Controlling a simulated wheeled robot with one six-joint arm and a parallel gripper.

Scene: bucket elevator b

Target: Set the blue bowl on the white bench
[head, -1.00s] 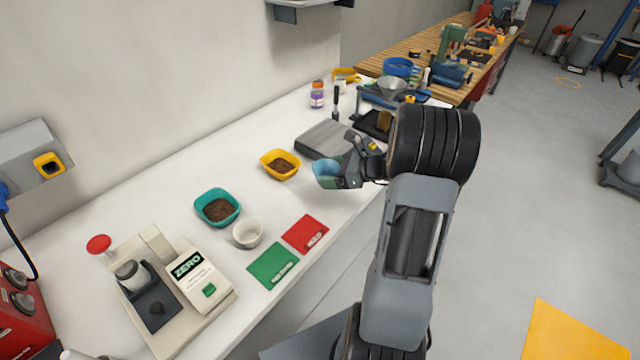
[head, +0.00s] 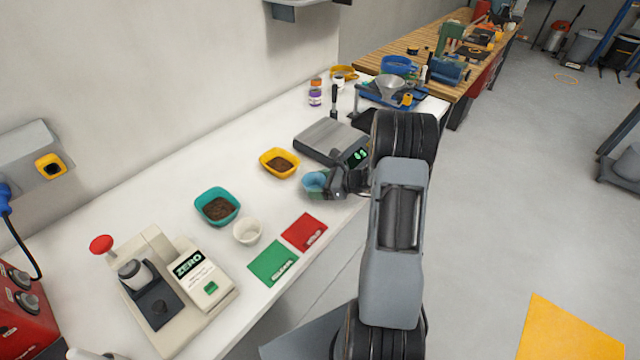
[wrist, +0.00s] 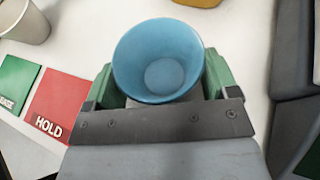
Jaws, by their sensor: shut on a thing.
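The blue bowl (head: 314,182) is small and looks empty inside in the wrist view (wrist: 160,58). My gripper (head: 328,183) is shut on it, with a green finger on each side of the bowl. The bowl is upright or nearly so, over the white bench (head: 165,178), just in front of the grey scale. I cannot tell whether its base touches the bench. The far side of my gripper is partly hidden by my arm in the head view.
A grey scale (head: 325,138) with a lit display stands just behind the bowl. A yellow bowl (head: 279,162), a teal bowl (head: 216,206) and a white cup (head: 248,231) stand to the left. Red (head: 304,232) and green (head: 273,263) cards lie nearer the front edge.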

